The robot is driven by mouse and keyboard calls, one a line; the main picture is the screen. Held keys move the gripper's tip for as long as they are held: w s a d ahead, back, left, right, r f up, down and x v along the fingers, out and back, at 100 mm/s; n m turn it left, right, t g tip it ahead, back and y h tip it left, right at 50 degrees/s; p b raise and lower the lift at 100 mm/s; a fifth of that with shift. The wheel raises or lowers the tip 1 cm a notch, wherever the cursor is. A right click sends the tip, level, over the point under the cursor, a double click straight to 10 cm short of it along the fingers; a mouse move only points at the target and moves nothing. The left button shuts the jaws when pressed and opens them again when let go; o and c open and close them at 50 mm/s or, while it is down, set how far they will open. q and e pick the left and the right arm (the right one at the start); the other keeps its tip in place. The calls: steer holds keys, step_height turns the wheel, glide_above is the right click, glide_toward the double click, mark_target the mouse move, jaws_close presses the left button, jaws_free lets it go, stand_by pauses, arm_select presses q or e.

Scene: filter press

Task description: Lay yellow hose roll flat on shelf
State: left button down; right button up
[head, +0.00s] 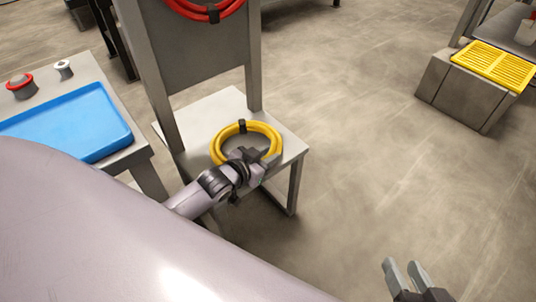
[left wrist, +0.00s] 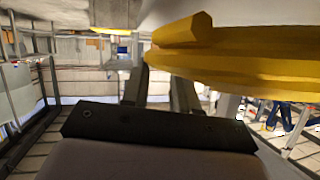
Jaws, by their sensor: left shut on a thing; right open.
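The yellow hose roll (head: 220,143), a ring with a black strap at its far side, is over the grey shelf (head: 206,112) in the head view. It looks about level; I cannot tell whether all of it touches the shelf. My left gripper (head: 262,163) is shut on the ring's near right side, by the shelf's front edge. In the left wrist view, the hose roll (left wrist: 250,65) shows edge-on beyond and right of the left gripper's fingers (left wrist: 158,82). The grasp point is partly hidden. My right gripper (head: 406,272) is open and empty over the floor at lower right.
A red hose roll (head: 202,10) hangs on the upright panel behind the shelf. A yellow grate (head: 495,64) tops a grey block at right. The floor between is clear.

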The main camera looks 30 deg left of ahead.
arm_select(q)
steer(key=shift+f, duration=0.25)
arm_select(e)
steer(key=shift+a, duration=0.1)
arm_select(q)
steer(key=c, duration=0.8)
jaws_free()
